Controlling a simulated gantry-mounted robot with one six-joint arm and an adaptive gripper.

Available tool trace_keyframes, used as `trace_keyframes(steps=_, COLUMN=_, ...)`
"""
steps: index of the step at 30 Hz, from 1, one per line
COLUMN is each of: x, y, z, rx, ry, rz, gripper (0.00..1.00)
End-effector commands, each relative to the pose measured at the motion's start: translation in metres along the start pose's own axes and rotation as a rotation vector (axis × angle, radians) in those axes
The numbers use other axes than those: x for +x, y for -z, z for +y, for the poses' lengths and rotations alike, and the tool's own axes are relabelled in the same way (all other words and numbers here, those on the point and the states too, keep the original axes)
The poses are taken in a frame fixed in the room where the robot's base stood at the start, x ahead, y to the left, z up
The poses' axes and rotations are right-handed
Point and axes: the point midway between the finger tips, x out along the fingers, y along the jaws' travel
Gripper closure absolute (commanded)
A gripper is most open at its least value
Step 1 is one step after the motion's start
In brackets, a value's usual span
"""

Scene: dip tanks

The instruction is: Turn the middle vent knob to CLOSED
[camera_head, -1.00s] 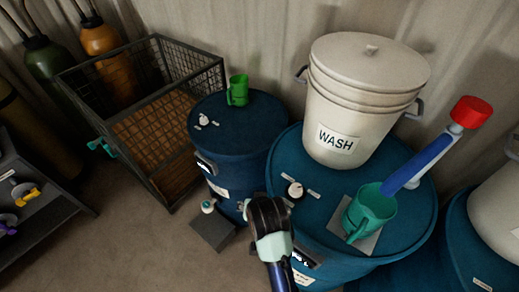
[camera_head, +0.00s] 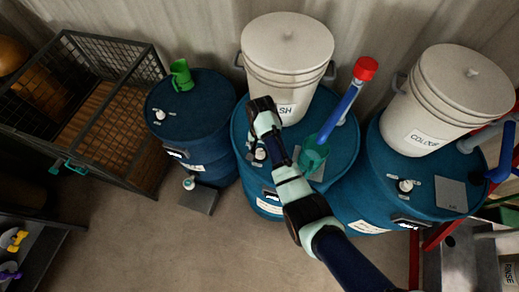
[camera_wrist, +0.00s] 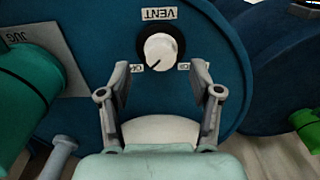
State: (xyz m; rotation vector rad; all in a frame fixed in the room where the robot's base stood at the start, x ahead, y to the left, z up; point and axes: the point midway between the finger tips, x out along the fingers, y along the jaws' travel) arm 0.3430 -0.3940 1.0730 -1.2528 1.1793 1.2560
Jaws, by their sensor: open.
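The middle vent knob (camera_wrist: 160,52) is a round white knob on a dark ring, on the middle blue drum (camera_head: 241,148). It also shows beside my arm in the head view (camera_head: 260,154). A dark pointer line on it points toward the lower-left label in the wrist view. The VENT label (camera_wrist: 158,14) appears upside down; the two small side labels are partly hidden by my fingers. My gripper (camera_wrist: 160,82) is open and empty. Its fingers are spread to either side, just short of the knob, apart from it.
A white WASH bucket (camera_head: 287,50) stands behind the knob on the same drum. A teal jug (camera_head: 314,155) and a blue handle with red end (camera_head: 366,68) are to its right. Neighbouring drums stand left (camera_head: 205,115) and right (camera_head: 385,175). A wire crate (camera_head: 140,75) is far left.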

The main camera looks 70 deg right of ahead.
Motion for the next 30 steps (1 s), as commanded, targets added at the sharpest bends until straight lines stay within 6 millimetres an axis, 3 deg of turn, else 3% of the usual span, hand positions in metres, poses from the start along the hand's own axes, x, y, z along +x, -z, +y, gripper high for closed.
trace_keyframes(steps=6, x=0.033, y=-0.001, z=0.000, rx=-0.001, ry=0.000, rz=0.000, gripper=0.36)
trace_keyframes(steps=16, x=0.038, y=0.000, z=0.000, rx=-0.002, ry=0.001, rz=0.001, gripper=0.38)
trace_keyframes(steps=26, x=0.038, y=0.000, z=0.000, rx=-0.002, ry=0.001, rz=0.001, gripper=0.93)
trace_keyframes(steps=30, x=0.038, y=0.000, z=0.000, rx=-0.004, ry=0.001, rz=0.001, gripper=0.96)
